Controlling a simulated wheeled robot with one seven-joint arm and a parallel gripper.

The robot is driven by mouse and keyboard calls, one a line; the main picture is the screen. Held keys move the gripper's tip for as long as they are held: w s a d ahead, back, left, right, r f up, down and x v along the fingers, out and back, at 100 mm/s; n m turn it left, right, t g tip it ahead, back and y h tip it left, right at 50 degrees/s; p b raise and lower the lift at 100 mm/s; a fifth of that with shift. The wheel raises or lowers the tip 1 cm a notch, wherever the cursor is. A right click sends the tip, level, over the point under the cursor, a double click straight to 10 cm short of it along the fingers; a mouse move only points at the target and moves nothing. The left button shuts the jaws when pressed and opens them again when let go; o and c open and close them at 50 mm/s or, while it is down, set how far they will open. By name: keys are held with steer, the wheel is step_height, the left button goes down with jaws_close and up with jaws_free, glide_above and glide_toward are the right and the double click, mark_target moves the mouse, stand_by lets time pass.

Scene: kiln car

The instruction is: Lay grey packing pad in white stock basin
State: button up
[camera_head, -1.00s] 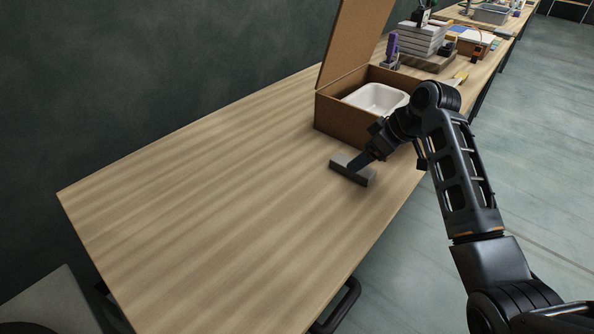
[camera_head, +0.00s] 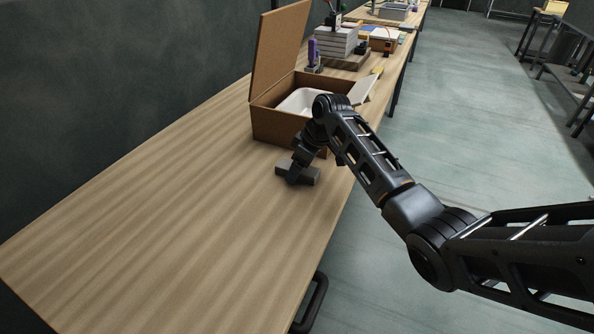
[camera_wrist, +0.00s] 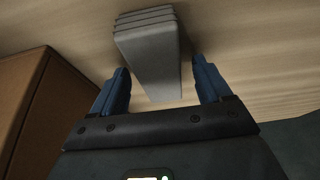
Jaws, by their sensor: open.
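The grey packing pad (camera_head: 312,173) lies on the wooden table in front of the cardboard box. The white stock basin (camera_head: 297,101) sits inside that box, partly hidden by the box wall and my arm. In the wrist view the pad (camera_wrist: 150,50) shows as a ridged grey block extending between the blue fingers of my open gripper (camera_wrist: 160,66). Gaps show on both sides, so the fingers do not appear to press on it.
The brown box (camera_head: 277,126) has its tall lid flap (camera_head: 278,52) raised at the back left; its side also shows in the wrist view (camera_wrist: 35,110). Grey stacked blocks (camera_head: 336,42) and a purple item (camera_head: 312,52) stand behind it. The near table (camera_head: 150,225) is clear.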

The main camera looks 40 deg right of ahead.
steer(key=shift+f, duration=0.1)
steer(key=c, duration=1.1)
